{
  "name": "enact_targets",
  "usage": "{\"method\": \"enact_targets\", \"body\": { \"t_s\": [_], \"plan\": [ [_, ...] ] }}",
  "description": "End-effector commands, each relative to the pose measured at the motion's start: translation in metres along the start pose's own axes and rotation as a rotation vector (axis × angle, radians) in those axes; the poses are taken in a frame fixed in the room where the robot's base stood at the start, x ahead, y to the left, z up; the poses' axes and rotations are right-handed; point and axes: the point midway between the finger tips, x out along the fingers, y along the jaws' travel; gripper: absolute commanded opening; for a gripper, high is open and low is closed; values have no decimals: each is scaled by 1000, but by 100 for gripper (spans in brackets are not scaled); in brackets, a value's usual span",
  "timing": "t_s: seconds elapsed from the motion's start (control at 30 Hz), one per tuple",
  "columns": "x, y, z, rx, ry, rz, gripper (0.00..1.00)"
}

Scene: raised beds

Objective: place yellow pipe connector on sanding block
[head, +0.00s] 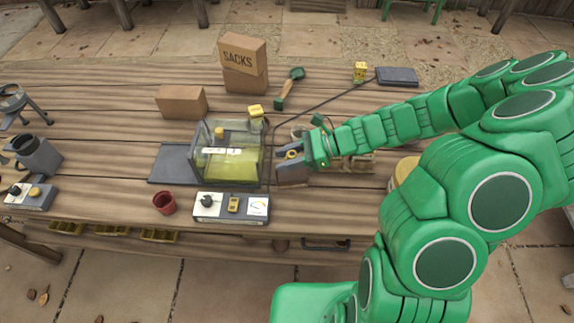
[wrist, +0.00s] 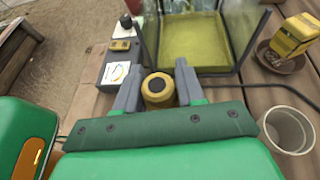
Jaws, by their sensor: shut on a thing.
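My gripper (head: 292,158) is at the middle of the bench, right of the clear box. It is shut on the yellow pipe connector (head: 292,154). In the wrist view the connector (wrist: 158,88) is a yellow ring with a dark centre between the two grey fingers (wrist: 158,90). I cannot tell for sure which thing is the sanding block. A yellow block (head: 255,111) sits behind the clear box; in the wrist view this block (wrist: 297,37) rests on a brown round dish (wrist: 279,60). Another yellow piece (head: 360,72) stands at the back, beside a dark grey slab (head: 397,76).
The clear box (head: 256,165) with a yellow floor stands left of my gripper. A meter panel (head: 254,208) and red pot (head: 164,203) are in front. A grey cup (wrist: 288,130) is close on the right. Cardboard boxes (head: 181,102) and a trowel (head: 289,87) lie behind.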

Motion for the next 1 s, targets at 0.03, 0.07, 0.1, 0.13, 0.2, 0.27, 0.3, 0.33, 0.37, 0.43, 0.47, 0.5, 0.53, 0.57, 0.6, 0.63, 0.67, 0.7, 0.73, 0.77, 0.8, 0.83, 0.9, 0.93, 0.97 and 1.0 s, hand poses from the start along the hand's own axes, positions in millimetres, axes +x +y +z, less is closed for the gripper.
{"method": "enact_targets", "body": {
  "t_s": [0.03, 0.07, 0.1, 0.13, 0.2, 0.27, 0.3, 0.33, 0.37, 0.43, 0.47, 0.5, 0.53, 0.57, 0.6, 0.63, 0.67, 0.7, 0.73, 0.77, 0.8, 0.83, 0.9, 0.93, 0.97, 1.0],
  "plan": [
    [1, 0, -2, 0, 0, 0, 10],
    [1, 0, -3, 0, 0, 0, 10],
    [2, 0, -4, 1, 0, 0, 10],
    [2, 0, -6, 1, 0, 0, 10],
    [5, 0, -11, 1, 0, -1, 10],
    [7, 0, -16, 0, 1, -1, 10],
    [8, 0, -20, 1, 1, -1, 10],
    [9, 0, -23, 1, 2, -1, 10],
    [10, 0, -26, 1, 2, -1, 10],
    [12, 0, -31, 0, 3, -1, 10],
    [13, 0, -32, 0, 3, -1, 10],
    [13, 0, -33, 0, 3, -1, 10],
    [14, 0, -34, 0, 3, -2, 10],
    [14, 0, -34, -1, 3, -2, 10],
    [14, 0, -34, -1, 2, -2, 10],
    [14, 0, -34, -1, 2, -2, 10],
    [13, 0, -33, -1, 2, -2, 10],
    [14, 0, -33, -1, 2, -1, 10],
    [14, 0, -33, -1, 2, -1, 10],
    [14, 0, -34, -1, 2, -1, 10],
    [14, 0, -34, -1, 2, -1, 10],
    [14, 0, -35, 0, 2, -1, 10],
    [14, 0, -36, -1, 2, -2, 41],
    [14, 0, -35, -1, 2, -1, 46],
    [14, 0, -35, -1, 2, -1, 50],
    [14, 0, -35, -1, 2, -1, 57]
  ]
}}
